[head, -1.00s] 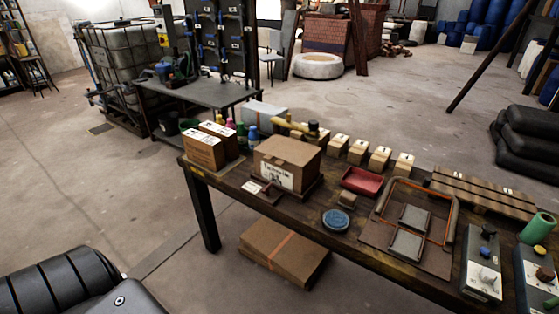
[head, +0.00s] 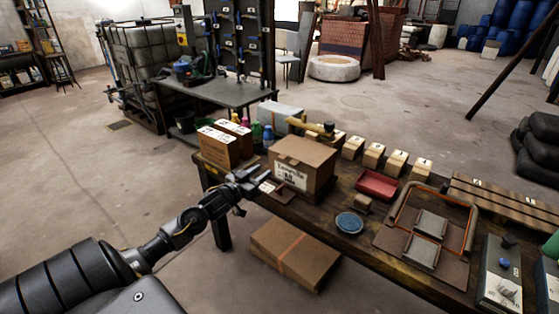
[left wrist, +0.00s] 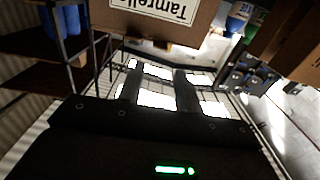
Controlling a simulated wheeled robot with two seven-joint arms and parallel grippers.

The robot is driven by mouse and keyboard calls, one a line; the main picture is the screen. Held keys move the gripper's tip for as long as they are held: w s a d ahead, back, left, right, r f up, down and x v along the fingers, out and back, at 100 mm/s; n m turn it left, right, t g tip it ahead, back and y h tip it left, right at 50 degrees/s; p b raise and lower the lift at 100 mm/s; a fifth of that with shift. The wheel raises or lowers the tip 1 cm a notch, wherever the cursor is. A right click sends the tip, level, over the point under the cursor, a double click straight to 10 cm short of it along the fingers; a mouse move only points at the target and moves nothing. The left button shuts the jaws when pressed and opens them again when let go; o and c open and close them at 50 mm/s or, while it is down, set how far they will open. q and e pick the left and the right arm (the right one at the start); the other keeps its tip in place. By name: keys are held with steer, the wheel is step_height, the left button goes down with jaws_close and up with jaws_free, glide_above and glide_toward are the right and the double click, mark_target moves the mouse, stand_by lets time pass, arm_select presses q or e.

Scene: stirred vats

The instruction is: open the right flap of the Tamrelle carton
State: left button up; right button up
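The Tamrelle carton (head: 305,155) is a brown box with a white label on its front, standing on the wooden workbench. Its top looks closed. In the left wrist view the carton (left wrist: 205,22) shows at the top edge, with its label upside down. My left gripper (head: 262,178) is at the bench's near edge, in front and to the left of the carton, apart from it. Its two fingers (left wrist: 158,88) look spread with nothing between them. My right gripper is not in view.
Two smaller cartons (head: 217,147) stand left of the Tamrelle carton, with bottles (head: 262,135) behind. A red tray (head: 377,185), a blue round lid (head: 349,223) and several small blocks (head: 374,155) lie to the right. A flat carton (head: 293,254) lies beneath the bench.

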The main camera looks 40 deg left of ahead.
arm_select(q)
steer(key=w, duration=1.1)
steer(key=shift+a, duration=0.15)
steer(key=shift+s+f, duration=0.1)
jaws_close()
